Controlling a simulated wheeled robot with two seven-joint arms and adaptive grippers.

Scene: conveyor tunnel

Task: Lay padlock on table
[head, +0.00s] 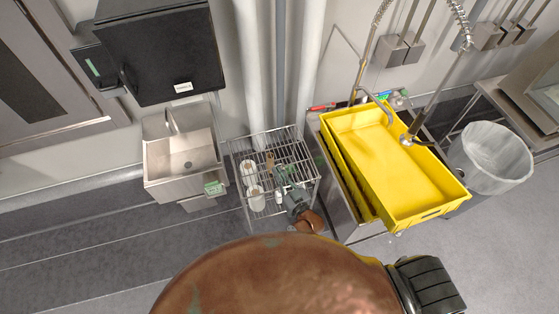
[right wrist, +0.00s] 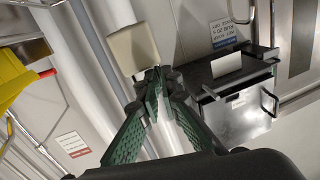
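A cream block-shaped thing (right wrist: 133,47), which I take to be the padlock, sits at the tips of my right gripper (right wrist: 155,80) in the right wrist view. The green fingers converge on its lower edge and look closed on it. Its shackle is not clear. In the head view my right gripper (head: 280,178) is small and dark, above the wire rack (head: 240,143). A small tan thing (head: 270,161) shows at its tip. A steel table (head: 492,92) shows in part at the right edge. My left gripper is not in view.
A grey bin (head: 490,155) stands further right. Pipes (head: 250,70) run up the wall behind. A black box (head: 165,50) hangs above the sink.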

